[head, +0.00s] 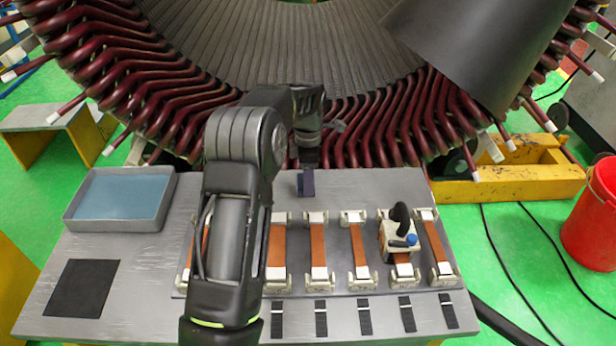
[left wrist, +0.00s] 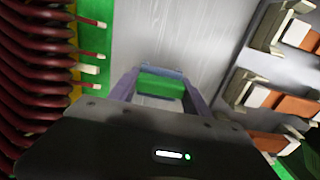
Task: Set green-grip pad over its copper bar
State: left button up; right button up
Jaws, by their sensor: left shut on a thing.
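My left gripper (head: 307,184) is above the back part of the grey table, behind the row of copper bars. In the left wrist view its purple fingers are shut on the green-grip pad (left wrist: 160,88); only the green grip and a pale part below it show. In the head view the pad cannot be made out. Several orange-brown copper bars lie in pale end holders, such as one copper bar (head: 318,245) in front of the gripper. My left arm hides part of the row. I cannot tell which bar belongs to the green grip. My right gripper is not in view.
A white block with a black handle and blue knob (head: 400,236) sits over one bar at the right. Black strips (head: 321,318) line the front. A blue-lined tray (head: 120,198) and black mat (head: 82,288) are at the left. The stator's dark red coils (head: 370,130) stand behind.

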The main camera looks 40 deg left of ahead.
pick_arm(q)
jog(key=o, duration=1.5)
notch_tip(320, 180, up, 8)
jog(key=shift+f+b, duration=0.1)
jog(key=shift+b, duration=0.55)
jog(key=shift+s+f, duration=0.1)
